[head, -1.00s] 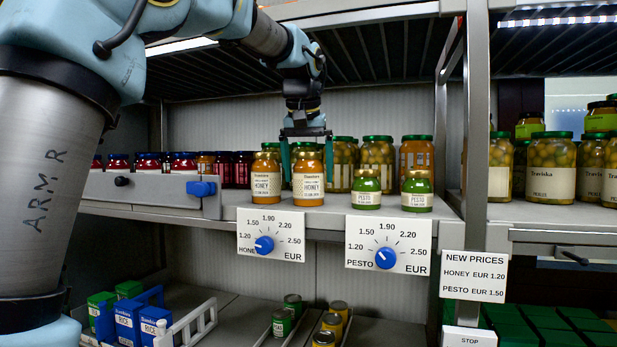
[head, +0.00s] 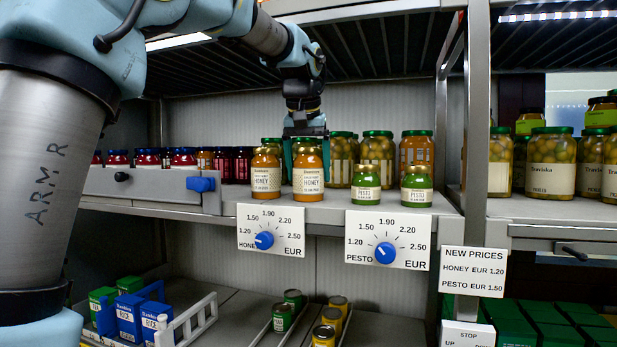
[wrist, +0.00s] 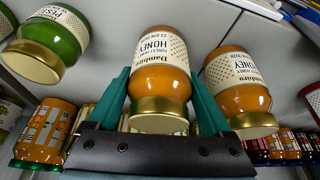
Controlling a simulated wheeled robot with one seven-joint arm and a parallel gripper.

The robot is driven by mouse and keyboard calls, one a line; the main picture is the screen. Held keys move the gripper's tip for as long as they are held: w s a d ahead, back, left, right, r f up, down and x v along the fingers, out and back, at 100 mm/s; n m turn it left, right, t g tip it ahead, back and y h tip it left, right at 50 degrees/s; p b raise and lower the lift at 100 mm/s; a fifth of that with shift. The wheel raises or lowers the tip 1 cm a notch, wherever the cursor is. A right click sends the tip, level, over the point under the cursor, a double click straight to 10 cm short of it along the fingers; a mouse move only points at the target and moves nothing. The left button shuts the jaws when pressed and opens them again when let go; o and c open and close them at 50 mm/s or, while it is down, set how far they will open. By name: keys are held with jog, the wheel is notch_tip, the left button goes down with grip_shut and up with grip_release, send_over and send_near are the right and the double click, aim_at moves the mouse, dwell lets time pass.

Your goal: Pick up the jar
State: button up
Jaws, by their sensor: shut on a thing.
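The honey jar (head: 308,180), orange with a cream label and a gold lid, stands upright on the shelf near its front edge. My gripper (head: 307,158) comes down from above with its green fingers on both sides of this jar, shut on it. In the wrist view, the same jar (wrist: 160,85) sits between the two fingers (wrist: 160,105), its label facing away from the arm. A second honey jar (head: 266,178) stands close on the left; it shows on the right in the wrist view (wrist: 238,90).
Two green pesto jars (head: 366,186) stand to the right at the front edge. Larger olive jars (head: 378,155) stand behind. A grey rail (head: 150,188) with a blue knob lies left. Price dials (head: 271,231) hang below the edge. An upper shelf (head: 370,14) overhangs the arm.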

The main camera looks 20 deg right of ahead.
grip_shut()
jog(key=shift+r, duration=0.15)
